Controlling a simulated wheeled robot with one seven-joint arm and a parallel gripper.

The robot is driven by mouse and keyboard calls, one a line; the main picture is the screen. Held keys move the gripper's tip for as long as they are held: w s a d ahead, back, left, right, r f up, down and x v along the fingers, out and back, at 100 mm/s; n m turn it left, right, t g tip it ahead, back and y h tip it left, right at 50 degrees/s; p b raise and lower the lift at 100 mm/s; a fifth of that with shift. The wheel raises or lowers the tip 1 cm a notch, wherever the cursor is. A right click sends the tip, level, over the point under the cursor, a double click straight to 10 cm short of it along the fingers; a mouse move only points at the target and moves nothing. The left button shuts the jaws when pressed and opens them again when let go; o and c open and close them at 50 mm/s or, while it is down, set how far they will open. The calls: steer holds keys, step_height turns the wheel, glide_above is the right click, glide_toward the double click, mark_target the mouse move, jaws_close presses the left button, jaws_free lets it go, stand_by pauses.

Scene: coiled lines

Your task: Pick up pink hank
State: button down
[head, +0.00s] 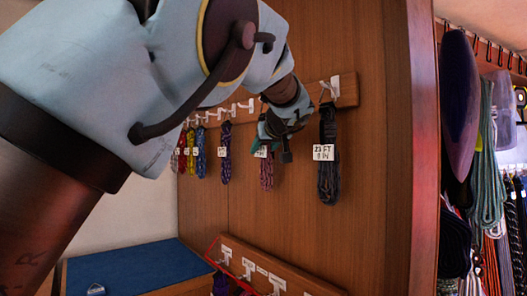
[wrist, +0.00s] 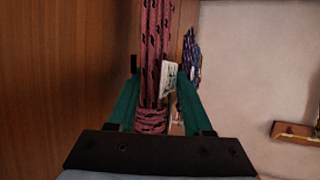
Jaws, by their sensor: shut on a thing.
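The pink hank (head: 266,172) hangs against the wooden panel in the head view, below the rail of hooks, with a white tag near its top. In the wrist view the pink hank (wrist: 155,45) is pink cord with dark flecks and runs upright between the green fingers. Its white tag (wrist: 168,80) is beside the right finger. My gripper (head: 275,130) is at the upper part of the hank, and in the wrist view my gripper (wrist: 155,100) is shut on it. My gripper and arm hide the hank's top and its hook in the head view.
A dark hank (head: 328,165) with a tag hangs close on the right. A purple hank (head: 226,153) and several coloured hanks hang to the left. A lower rail (head: 280,268) and a blue-topped surface (head: 140,265) are below. More lines hang at far right.

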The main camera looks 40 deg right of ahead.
steer(key=shift+r+b, duration=0.35)
steer(key=shift+r, duration=0.25)
steer(key=w+a+b, duration=0.1)
steer(key=a+b, duration=0.9)
steer(key=a, duration=0.8)
steer(key=shift+a, duration=0.1)
